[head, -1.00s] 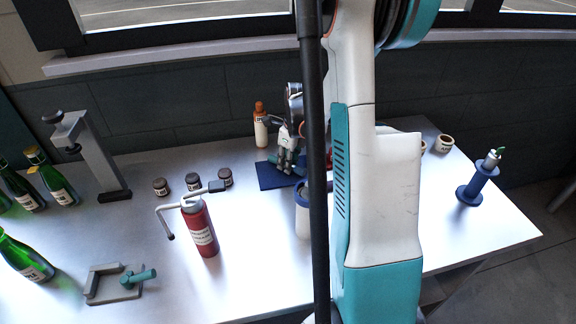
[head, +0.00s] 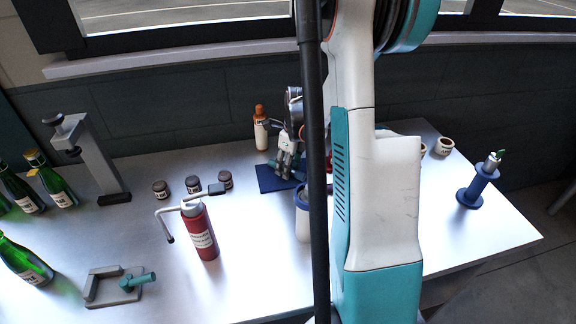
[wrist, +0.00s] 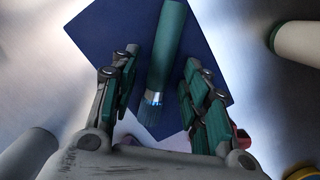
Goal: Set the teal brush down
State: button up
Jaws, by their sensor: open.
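The teal brush (wrist: 168,45) lies over the blue mat (wrist: 102,28) in the wrist view, with its metal band and dark bristles toward my gripper's palm. My gripper (wrist: 160,72) is open, with one finger on each side of the brush and a gap on both sides. In the head view my gripper (head: 284,172) is low over the blue mat (head: 270,180). The brush cannot be made out there, as my arm and fingers hide part of the mat.
An orange-capped bottle (head: 260,132) stands just behind the mat. A red canister (head: 200,232) and several small dark jars (head: 193,184) stand to the left. A white and blue container (head: 302,215) stands in front. A blue spool stand (head: 478,182) is at the right.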

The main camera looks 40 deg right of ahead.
aim_at(293, 170)
notch_tip(293, 170, up, 12)
jog(key=s+p, duration=0.1)
jog(key=p, duration=0.2)
jog(key=shift+s+d+f+p, duration=0.15)
jog(key=shift+s+f+p, duration=0.05)
jog(key=shift+s+p, duration=0.15)
